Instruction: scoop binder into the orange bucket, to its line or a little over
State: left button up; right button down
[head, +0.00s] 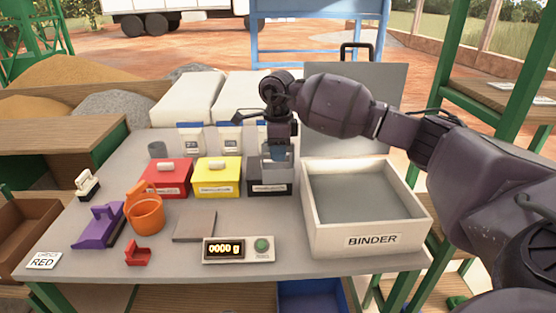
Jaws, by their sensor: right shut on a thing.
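The orange bucket (146,214) stands upright on the left of the table with its handle up; its line and inside cannot be made out. The white binder bin (316,232), labelled BINDER, stands at the right and holds a flat grey fill (364,190). My right gripper (279,146) is shut on a small grey-blue thing (277,160), perhaps a scoop, partly hidden by the fingers. It is over the black box (268,181), just left of the bin; I cannot tell whether they touch. My left gripper is not in view.
A scale display (238,249) reads 0000 g beside a grey plate (195,226). A purple tool (98,228) and small red scoop (138,254) lie near the bucket. Red (166,180) and yellow (217,178) boxes stand behind. A grey lid (375,90) stands behind the bin.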

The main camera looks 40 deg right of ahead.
jog(key=shift+r+p, duration=0.9)
jog(key=shift+r, duration=1.5)
jog(key=shift+f, duration=0.15)
